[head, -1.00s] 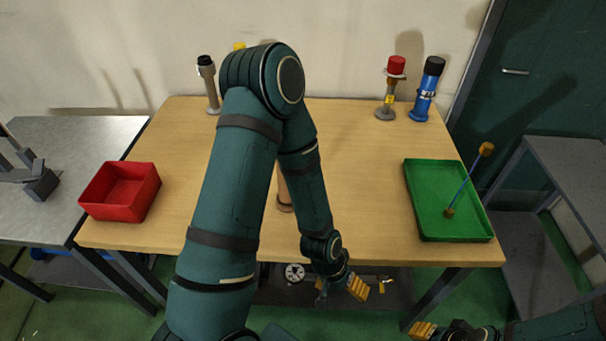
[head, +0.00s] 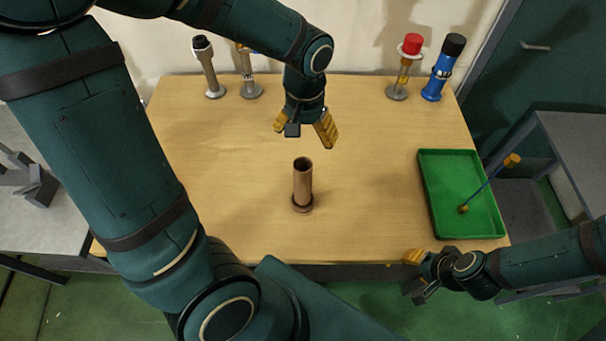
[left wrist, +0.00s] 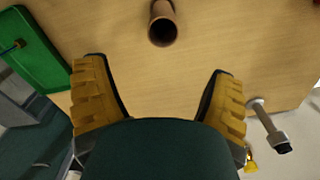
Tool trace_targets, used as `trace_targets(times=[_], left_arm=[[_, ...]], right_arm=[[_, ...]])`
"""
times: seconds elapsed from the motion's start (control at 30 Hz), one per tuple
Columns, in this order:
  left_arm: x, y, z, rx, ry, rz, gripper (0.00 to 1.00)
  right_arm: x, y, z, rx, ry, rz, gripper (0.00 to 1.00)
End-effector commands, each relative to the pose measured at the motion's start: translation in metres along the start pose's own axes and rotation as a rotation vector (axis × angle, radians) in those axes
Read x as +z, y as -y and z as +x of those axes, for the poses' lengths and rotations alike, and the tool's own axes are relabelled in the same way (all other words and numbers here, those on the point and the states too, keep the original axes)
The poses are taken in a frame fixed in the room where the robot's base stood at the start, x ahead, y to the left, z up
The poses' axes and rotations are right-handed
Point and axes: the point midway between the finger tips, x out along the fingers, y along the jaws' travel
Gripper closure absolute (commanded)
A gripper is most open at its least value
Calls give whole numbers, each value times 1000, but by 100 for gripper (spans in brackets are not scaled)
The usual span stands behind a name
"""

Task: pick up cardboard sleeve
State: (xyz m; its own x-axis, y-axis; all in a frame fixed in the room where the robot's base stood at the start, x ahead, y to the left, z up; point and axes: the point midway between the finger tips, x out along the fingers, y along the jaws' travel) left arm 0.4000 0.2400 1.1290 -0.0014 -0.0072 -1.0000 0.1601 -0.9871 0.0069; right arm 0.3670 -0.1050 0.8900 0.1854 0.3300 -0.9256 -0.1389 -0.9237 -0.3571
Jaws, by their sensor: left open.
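The cardboard sleeve (head: 303,184) is a brown upright tube with a wider base ring, standing near the middle of the wooden table. In the left wrist view the sleeve (left wrist: 162,26) shows at the top, its dark open mouth facing the camera. My left gripper (head: 305,136) is open and empty above the table, behind the sleeve and apart from it. Its yellow fingers (left wrist: 158,95) are spread wide in the left wrist view, with bare table between them. My right gripper (head: 412,275) is at the table's front right edge; its opening is not clear.
A green tray (head: 437,222) with a thin blue rod (head: 488,183) is on the right. A grey-black cylinder (head: 208,68), a metal one (head: 250,82), a red-topped one (head: 404,70) and a blue one (head: 440,70) stand at the back. The table around the sleeve is clear.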

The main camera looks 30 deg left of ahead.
Motion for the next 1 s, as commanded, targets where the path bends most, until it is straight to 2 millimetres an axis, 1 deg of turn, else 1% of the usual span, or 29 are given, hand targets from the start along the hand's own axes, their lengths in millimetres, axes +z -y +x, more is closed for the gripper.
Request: trace_targets(times=[0.07,0.13,0.3,0.43,0.53,0.77,1.0], left_arm=[[1,2,1,-5,1,-3,16],[1,2,9,-8,4,-4,16],[2,2,42,-9,6,-4,16],[2,2,65,-7,6,-3,16],[2,2,76,-7,4,-2,16],[2,3,90,-6,3,-3,16],[5,4,125,-7,5,-2,16]], right_arm=[[0,0,0,0,0,0,63],[0,-1,2,0,0,0,63],[1,-3,8,2,1,0,63],[2,-4,11,2,0,0,63],[2,-4,12,2,0,0,63],[2,-5,14,3,0,0,63],[2,-6,18,3,0,0,63]])
